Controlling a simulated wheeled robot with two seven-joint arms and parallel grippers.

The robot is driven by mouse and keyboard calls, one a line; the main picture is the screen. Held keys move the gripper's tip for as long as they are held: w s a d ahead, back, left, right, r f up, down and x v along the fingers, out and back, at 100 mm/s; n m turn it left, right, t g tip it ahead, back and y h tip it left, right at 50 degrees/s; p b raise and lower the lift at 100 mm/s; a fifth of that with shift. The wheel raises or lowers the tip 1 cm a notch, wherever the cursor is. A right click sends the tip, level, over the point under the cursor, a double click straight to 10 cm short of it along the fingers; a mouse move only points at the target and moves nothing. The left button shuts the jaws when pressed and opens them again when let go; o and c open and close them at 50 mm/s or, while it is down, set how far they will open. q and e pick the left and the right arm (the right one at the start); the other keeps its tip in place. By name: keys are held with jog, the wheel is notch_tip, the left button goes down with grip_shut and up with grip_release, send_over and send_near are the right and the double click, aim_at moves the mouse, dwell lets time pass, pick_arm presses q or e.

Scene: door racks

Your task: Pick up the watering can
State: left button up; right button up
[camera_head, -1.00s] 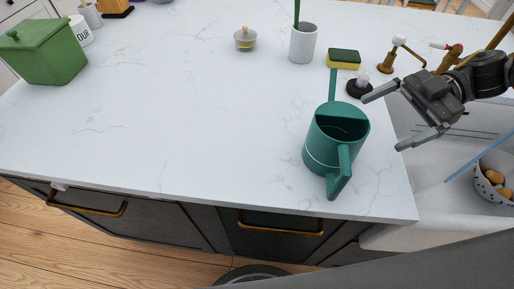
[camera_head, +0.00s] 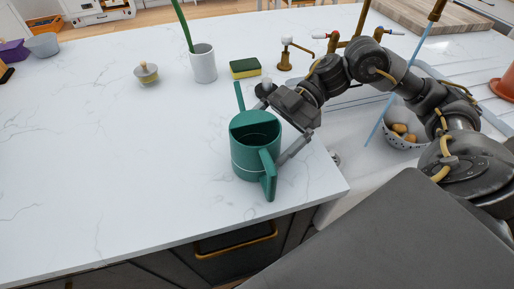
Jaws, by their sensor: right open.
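The teal watering can (camera_head: 250,155) stands upright on the white marble counter, near its front right corner. Its handle (camera_head: 268,176) points toward me and its thin spout rises at the back. My right gripper (camera_head: 275,132) is open at the can's right side. One finger is close to the can's right wall and the other is partly hidden behind the can's back rim. I cannot tell whether either finger touches it. My left gripper is out of view.
A green and yellow sponge (camera_head: 244,68), a white cup with a green stem (camera_head: 203,64) and a small lidded pot (camera_head: 146,73) stand behind the can. The sink with a speckled colander (camera_head: 404,134) lies to the right. The counter's left side (camera_head: 90,150) is clear.

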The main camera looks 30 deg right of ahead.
jog(key=shift+x, duration=1.15)
jog(key=shift+a, duration=0.2)
jog(key=c, duration=0.8)
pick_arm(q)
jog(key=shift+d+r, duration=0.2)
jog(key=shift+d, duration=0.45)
pick_arm(e)
jog(key=shift+c, duration=0.3)
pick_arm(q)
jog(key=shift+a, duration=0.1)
